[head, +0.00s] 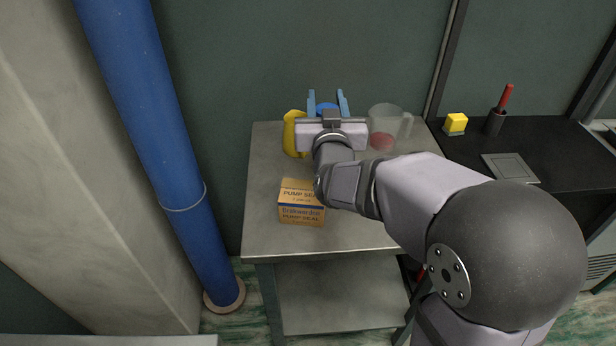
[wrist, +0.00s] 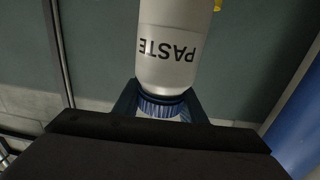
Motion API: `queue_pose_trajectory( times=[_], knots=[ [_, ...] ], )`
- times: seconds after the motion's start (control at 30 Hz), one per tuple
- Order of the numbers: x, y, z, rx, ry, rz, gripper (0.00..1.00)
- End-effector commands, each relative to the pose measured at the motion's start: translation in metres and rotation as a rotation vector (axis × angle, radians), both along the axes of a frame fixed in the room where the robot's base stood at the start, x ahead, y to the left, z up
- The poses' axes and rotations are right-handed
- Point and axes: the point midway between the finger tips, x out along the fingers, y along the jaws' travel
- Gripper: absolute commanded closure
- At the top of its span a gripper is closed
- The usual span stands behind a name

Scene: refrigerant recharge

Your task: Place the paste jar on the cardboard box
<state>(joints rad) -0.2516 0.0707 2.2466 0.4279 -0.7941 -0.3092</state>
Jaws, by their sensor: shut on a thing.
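The paste jar shows in the wrist view as a pale grey body (wrist: 172,50) marked PASTE, with a ribbed blue lid (wrist: 160,108). My gripper (wrist: 160,96) is shut on the jar at its lid. In the head view my gripper (head: 327,97) is at the back of the metal table, with the blue lid (head: 326,107) between its blue fingers. The jar's body is hidden there. The cardboard box (head: 300,214), printed PUMP SEAL, stands on the table nearer the camera than my gripper. My arm covers part of its right side.
The metal table (head: 262,225) has bare room left and front of the box. A yellow thing (head: 292,135) stands left of my gripper, and a clear jug (head: 389,125) with reddish contents stands right. A blue pipe (head: 150,110) rises left of the table.

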Motion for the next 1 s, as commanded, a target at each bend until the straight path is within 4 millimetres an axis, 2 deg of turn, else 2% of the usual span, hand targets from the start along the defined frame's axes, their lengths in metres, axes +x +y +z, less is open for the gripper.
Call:
queue_pose_trajectory(
  times=[0.03,0.2,0.3,0.47,0.6,0.9,1.0],
  knots=[
    [-0.004,0.024,0.017,0.001,-0.005,0.044,1.0],
    [-0.022,0.086,0.039,-0.001,-0.003,0.16,1.0],
    [-0.036,0.114,0.048,0.001,-0.003,0.204,1.0],
    [-0.057,0.139,0.06,0.001,-0.002,0.218,1.0],
    [-0.066,0.131,0.059,0.001,-0.001,0.157,1.0],
    [-0.072,0.069,0.045,-0.001,-0.001,-0.071,1.0],
    [-0.074,0.056,0.046,-0.001,-0.003,-0.12,1.0]
  ],
)
